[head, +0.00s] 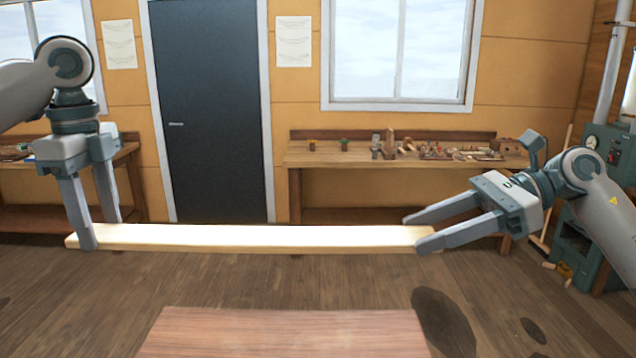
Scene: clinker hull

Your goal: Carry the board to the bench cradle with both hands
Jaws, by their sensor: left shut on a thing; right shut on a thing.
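A long pale board (260,237) spans the middle of the head view, held level above the floor. My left gripper (101,232) points down and is shut on the board's left end. My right gripper (424,231) comes in from the right and is shut on the board's right end. I cannot make out a cradle in this view.
A reddish-brown wooden top (285,332) is near me at the bottom. A workbench (295,158) with tools stands at the back wall, right of a dark door (212,110). Another bench (125,155) is at left. A green machine (580,245) stands at right. Floor between is mostly open.

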